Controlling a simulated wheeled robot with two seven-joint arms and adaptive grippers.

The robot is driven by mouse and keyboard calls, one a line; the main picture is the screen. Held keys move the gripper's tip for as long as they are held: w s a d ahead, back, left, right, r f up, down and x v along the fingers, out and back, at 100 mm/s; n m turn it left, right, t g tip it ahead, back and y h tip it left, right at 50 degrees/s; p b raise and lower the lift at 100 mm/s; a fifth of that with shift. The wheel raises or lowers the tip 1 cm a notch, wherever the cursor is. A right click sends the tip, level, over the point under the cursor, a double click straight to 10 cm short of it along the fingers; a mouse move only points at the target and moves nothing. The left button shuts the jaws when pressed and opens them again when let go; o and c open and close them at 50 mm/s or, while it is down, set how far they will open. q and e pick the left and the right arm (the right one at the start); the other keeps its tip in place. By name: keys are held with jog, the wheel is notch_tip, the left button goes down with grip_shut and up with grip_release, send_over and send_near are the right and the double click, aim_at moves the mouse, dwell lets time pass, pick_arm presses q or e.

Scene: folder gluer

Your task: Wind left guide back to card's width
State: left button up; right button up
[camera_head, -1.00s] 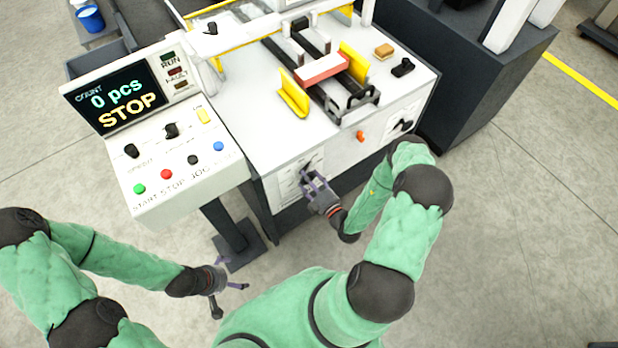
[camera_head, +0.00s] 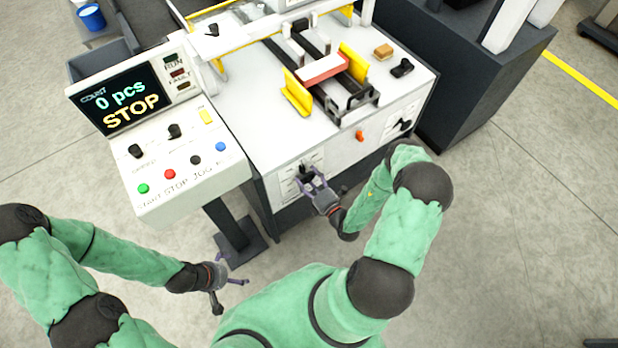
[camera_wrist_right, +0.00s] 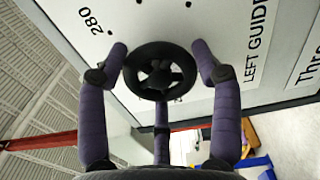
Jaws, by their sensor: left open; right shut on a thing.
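The yellow left guide (camera_head: 296,93) stands on the white machine top, just left of the red-and-white card stack (camera_head: 322,68); I cannot tell whether they touch. The other yellow guide (camera_head: 353,63) is at the stack's right end. My right gripper (camera_head: 309,178) is at the machine's front panel. In the right wrist view, its purple fingers (camera_wrist_right: 160,75) are around a black handwheel (camera_wrist_right: 160,50), beside the printed words LEFT GUIDE. A third finger shows below the wheel. My left gripper (camera_head: 232,281) is open and empty, low, away from the machine.
The control panel (camera_head: 180,165) stands left of the machine; its screen (camera_head: 123,103) reads 0 pcs, STOP. An orange knob (camera_head: 360,135) and a black handle (camera_head: 402,125) are further right on the front. Open floor (camera_head: 520,240) lies to the right.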

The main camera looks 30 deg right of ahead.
jog(key=n, duration=0.6)
jog(key=shift+a+f+n+p, duration=0.1)
jog(key=shift+a+n+p, duration=0.2)
jog(key=shift+p, duration=0.1)
jog(key=n, duration=0.3)
jog(key=shift+s+d+f, duration=0.1)
jog(key=n, duration=0.4)
jog(key=shift+p, duration=0.35)
jog(key=n, duration=0.6)
jog(key=shift+d+p, duration=0.1)
jog(key=shift+p, duration=0.2)
jog(key=n, duration=0.6)
jog(key=shift+d+p, duration=0.15)
jog(key=shift+p, duration=0.15)
jog(key=shift+d, duration=0.1)
jog(key=o, duration=1.2)
jog(key=shift+c, duration=0.2)
jog(key=shift+d, duration=0.1)
